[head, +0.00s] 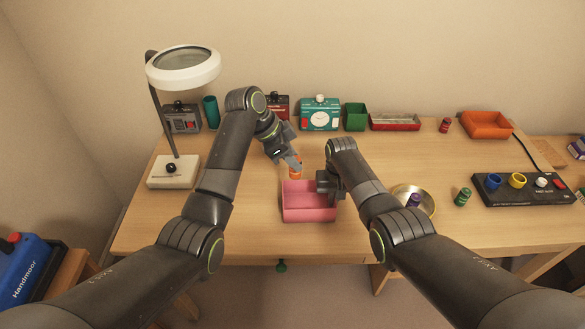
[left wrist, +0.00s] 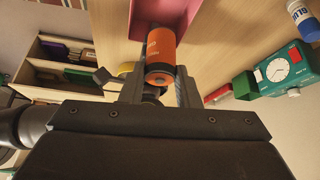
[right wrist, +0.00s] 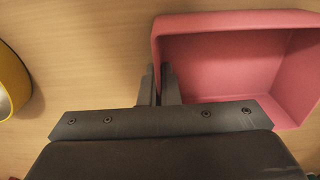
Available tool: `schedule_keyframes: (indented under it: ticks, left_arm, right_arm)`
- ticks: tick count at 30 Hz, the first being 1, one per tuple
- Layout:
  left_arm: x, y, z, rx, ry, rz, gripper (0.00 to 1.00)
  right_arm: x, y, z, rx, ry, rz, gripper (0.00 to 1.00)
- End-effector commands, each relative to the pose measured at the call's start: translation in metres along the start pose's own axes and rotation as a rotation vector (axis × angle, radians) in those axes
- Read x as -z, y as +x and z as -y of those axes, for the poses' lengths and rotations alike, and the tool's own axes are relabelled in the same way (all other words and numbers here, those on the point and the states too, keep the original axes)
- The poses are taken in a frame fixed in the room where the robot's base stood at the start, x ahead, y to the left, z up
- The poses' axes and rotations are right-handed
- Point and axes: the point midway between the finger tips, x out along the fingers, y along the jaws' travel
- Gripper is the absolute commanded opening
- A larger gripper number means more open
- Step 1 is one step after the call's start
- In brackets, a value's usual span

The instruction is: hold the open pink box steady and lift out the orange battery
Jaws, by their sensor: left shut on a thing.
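The pink box (head: 309,215) is open and empty inside, near the front middle of the desk. It fills the upper right of the right wrist view (right wrist: 235,60). My left gripper (head: 293,162) is shut on the orange battery (head: 296,172), which is clear of the box by its far edge. In the left wrist view the battery (left wrist: 160,52) sits between the fingers, with the pink box (left wrist: 172,14) behind it. My right gripper (head: 323,186) is shut on the box's wall, one finger inside and one outside; its fingers (right wrist: 160,78) look close together.
Right of the box stand a brass dish (head: 428,206) with a purple battery (head: 413,201), a green battery (head: 462,197) and a black panel (head: 525,191) with coloured holders. A magnifier lamp (head: 172,172) stands left. A teal clock (head: 320,114) and trays line the back. Desk left of the box is clear.

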Motion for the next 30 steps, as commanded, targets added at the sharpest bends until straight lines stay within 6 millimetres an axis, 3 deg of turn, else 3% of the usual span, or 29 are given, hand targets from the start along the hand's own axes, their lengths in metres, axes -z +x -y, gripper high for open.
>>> schedule_keyframes:
  ticks: [9,16,25,30]
  left_arm:
    - [0.002,-0.003,0.000,-0.001,0.000,0.000,0.03]
    - [0.002,-0.003,0.000,-0.001,0.000,0.000,0.03]
    - [0.002,-0.003,0.000,-0.001,0.001,-0.001,0.03]
    - [0.002,-0.003,0.000,-0.001,0.001,-0.001,0.03]
  right_arm:
    - [0.000,0.000,0.000,0.000,0.000,0.000,0.00]
    - [0.000,0.000,0.000,0.000,0.000,0.000,0.28]
    - [0.000,-0.001,0.000,0.000,0.000,0.000,0.28]
    - [0.001,-0.012,0.000,0.001,0.000,-0.002,0.28]
